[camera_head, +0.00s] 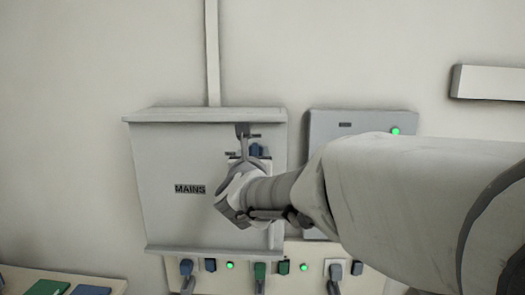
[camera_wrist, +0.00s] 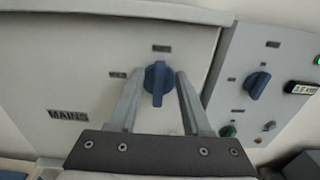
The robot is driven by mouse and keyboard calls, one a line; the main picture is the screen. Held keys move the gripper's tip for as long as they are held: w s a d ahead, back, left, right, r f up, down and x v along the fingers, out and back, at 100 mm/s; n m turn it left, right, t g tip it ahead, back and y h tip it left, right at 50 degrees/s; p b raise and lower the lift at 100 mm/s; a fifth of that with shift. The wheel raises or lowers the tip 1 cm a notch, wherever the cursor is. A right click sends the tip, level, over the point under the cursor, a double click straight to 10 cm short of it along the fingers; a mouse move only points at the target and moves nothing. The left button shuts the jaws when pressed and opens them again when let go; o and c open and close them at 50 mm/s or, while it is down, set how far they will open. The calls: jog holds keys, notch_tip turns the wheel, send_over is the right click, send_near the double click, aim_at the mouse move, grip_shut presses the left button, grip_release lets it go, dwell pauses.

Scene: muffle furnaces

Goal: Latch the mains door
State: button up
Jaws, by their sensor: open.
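The mains door (camera_head: 170,165) is the grey front of a wall box marked MAINS. It looks shut, though my arm hides part of its right edge. Its blue latch knob (camera_head: 257,150) sits near the right side, and it also shows in the wrist view (camera_wrist: 157,83). My gripper (camera_wrist: 160,73) is open, with one finger on each side of the knob. I cannot tell whether either finger touches it. In the head view my gripper (camera_head: 252,146) is in front of the door.
Right of the mains box is a second grey panel (camera_head: 345,123) with a green light; in the wrist view it has a blue knob (camera_wrist: 256,85) and a green button (camera_wrist: 227,131). Below, a socket strip (camera_head: 215,281) holds plugs and switches. Wall left of the box is clear.

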jog(key=shift+w, duration=0.35)
grip_shut()
